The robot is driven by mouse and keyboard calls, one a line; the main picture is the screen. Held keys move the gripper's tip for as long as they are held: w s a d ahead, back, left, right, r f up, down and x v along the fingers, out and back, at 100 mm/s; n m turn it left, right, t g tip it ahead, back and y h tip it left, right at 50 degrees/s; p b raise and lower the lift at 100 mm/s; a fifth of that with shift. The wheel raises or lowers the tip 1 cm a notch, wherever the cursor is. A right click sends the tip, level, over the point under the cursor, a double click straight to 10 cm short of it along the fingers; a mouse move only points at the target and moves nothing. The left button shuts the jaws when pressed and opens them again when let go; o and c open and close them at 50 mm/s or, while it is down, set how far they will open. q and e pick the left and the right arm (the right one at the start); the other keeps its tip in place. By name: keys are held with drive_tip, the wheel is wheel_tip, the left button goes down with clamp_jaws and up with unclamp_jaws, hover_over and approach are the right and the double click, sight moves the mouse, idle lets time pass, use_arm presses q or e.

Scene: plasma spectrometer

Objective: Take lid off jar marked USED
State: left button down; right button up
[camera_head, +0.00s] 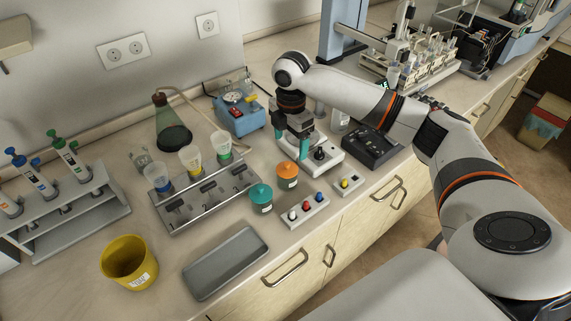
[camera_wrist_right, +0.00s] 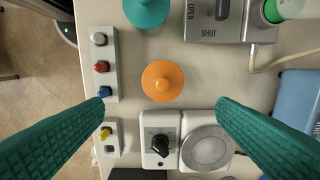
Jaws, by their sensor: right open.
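Two small jars with knobbed lids stand on the counter. One has an orange lid (camera_head: 287,170) and the other, to its left, has a teal lid (camera_head: 260,194). Both have white labels in the head view, too small to read, so I cannot tell which is marked USED. In the right wrist view the orange lid (camera_wrist_right: 162,81) lies near the middle, and the teal lid (camera_wrist_right: 146,10) is cut by the top edge. My right gripper (camera_head: 296,143) points down, open and empty, above the counter near the orange-lidded jar. Its teal fingers spread wide below the lid in the wrist view. My left gripper is not in view.
A white device with a black knob (camera_wrist_right: 158,145) stands close to the orange-lidded jar. A button strip (camera_head: 305,208) lies in front of the jars. A metal rack with capped tubes (camera_head: 205,200) stands left. A grey tray (camera_head: 226,262) and yellow cup (camera_head: 128,262) are farther left.

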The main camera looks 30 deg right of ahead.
sight(287, 163)
wheel_tip(287, 163, down, 2)
drive_tip(key=shift+f, duration=0.2)
drive_tip(key=f, duration=0.1)
drive_tip(key=f+p, duration=0.1)
drive_tip(key=f, duration=0.1)
drive_tip(key=f+p, duration=0.1)
drive_tip(key=shift+w+a+f, duration=0.1)
drive_tip(key=shift+a+f, duration=0.3)
drive_tip(key=shift+f, duration=0.4)
drive_tip(key=shift+w+f, duration=0.1)
drive_tip(key=shift+f, duration=0.1)
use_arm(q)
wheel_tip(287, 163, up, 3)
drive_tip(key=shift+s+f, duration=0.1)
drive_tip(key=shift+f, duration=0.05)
use_arm(e)
drive_tip(key=c, duration=1)
